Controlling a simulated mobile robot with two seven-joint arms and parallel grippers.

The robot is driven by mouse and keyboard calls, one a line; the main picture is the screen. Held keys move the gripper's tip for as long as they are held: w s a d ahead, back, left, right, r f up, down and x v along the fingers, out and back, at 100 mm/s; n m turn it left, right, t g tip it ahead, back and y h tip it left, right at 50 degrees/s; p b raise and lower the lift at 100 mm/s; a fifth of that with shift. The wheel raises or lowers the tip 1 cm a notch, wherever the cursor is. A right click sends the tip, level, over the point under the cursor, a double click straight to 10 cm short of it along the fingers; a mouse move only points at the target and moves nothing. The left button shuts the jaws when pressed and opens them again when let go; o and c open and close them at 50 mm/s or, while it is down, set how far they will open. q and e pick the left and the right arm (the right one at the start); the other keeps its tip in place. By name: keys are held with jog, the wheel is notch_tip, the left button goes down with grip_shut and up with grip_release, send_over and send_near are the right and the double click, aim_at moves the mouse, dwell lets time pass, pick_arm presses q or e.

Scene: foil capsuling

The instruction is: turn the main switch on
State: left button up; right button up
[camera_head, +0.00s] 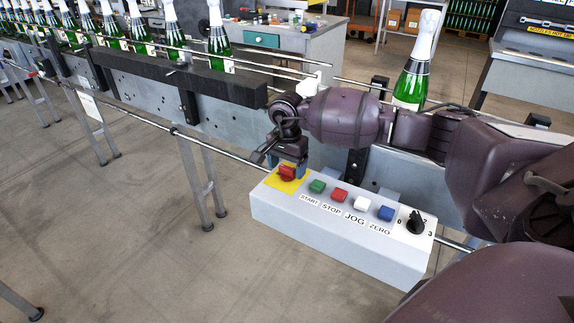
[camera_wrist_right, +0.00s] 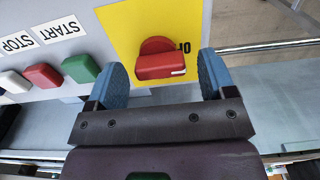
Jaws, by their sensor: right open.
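The main switch (camera_head: 287,172) is a red rotary knob on a yellow plate at the left end of the white control box (camera_head: 330,233). In the right wrist view the red knob (camera_wrist_right: 158,60) sits on its yellow plate, with a white mark on its handle and a partly covered label beside it. My right gripper (camera_head: 285,163) is just above the switch in the head view. In the right wrist view its two blue fingers (camera_wrist_right: 161,80) are apart, one on each side of the knob's handle, with gaps between. My left gripper is not in view.
The box also has a green START button (camera_head: 317,187), a red STOP button (camera_head: 339,195), a white JOG button (camera_head: 361,203), a blue ZERO button (camera_head: 386,213) and a black selector (camera_head: 415,222). Behind runs a conveyor with green bottles (camera_head: 219,45). A rail passes behind the box.

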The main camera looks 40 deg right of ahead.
jog(key=c, duration=0.9)
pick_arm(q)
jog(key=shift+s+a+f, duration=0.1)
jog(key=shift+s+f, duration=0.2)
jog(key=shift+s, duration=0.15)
pick_arm(e)
jog(key=shift+c, duration=0.2)
